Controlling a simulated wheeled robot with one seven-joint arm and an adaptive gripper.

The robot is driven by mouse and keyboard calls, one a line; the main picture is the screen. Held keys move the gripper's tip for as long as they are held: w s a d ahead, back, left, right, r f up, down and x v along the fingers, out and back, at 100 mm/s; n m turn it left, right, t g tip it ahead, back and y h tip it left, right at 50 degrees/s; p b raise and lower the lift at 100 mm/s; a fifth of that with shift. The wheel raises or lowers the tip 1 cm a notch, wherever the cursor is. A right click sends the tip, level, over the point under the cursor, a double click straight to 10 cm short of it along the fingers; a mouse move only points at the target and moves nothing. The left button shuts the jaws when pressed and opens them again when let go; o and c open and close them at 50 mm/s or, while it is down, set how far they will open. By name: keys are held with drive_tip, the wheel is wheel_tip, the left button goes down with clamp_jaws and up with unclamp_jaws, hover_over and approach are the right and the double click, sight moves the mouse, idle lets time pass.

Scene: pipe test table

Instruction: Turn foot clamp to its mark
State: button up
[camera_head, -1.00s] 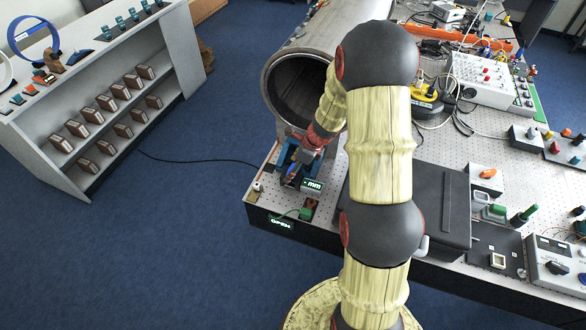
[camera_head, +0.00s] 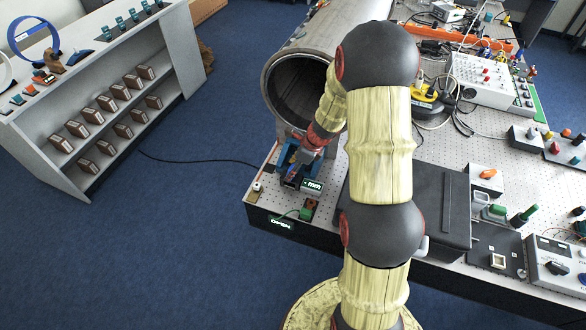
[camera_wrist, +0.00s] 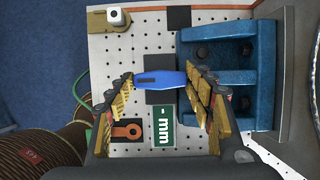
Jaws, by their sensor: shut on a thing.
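A blue lever (camera_wrist: 162,79), which looks like the foot clamp's handle, lies sideways over a dark square base in the wrist view. My gripper (camera_wrist: 162,84) has one finger at each end of the lever and is shut on it. In the head view my gripper (camera_head: 292,173) is low at the table's near corner, below the pipe's open end, and largely covers the lever. A green label reading "- mm" (camera_wrist: 162,129) is just below the lever in the wrist view. I cannot make out a separate mark for the clamp.
A blue block (camera_wrist: 222,53) stands close to the right finger. An orange key-shaped piece (camera_wrist: 127,131) lies near the left finger. The large grey pipe (camera_head: 335,45) rises behind my gripper. A black case (camera_head: 455,195) lies to the right.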

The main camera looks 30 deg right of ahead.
drive_tip(key=n+p, duration=0.1)
drive_tip(key=n, duration=0.1)
drive_tip(key=n+g+y, duration=0.1)
drive_tip(key=n, duration=0.1)
drive_tip(key=shift+w+d+r+n+p, duration=0.1)
drive_tip(key=shift+w+n+p, duration=0.05)
drive_tip(key=shift+n+p, duration=0.2)
drive_tip(key=n+g, duration=0.1)
drive_tip(key=n, duration=0.1)
drive_tip(key=n+g+p, duration=0.1)
drive_tip(key=n, duration=0.1)
drive_tip(key=shift+w+n+y, duration=0.1)
drive_tip(key=shift+n+y, duration=0.15)
drive_tip(key=shift+y, duration=0.05)
drive_tip(key=n, duration=0.2)
drive_tip(key=n+g, duration=0.1)
drive_tip(key=n, duration=0.1)
drive_tip(key=shift+w+n+g, duration=0.15)
drive_tip(key=shift+n+g, duration=0.15)
drive_tip(key=shift+w+n+g+h, duration=0.1)
drive_tip(key=shift+n+g+h, duration=0.25)
drive_tip(key=shift+n, duration=0.7)
drive_tip(key=shift+n+g+h, duration=0.15)
drive_tip(key=shift+n+g, duration=0.3)
drive_tip(key=shift+n, duration=0.6)
drive_tip(key=o, duration=1.2)
drive_tip(key=shift+c, duration=0.2)
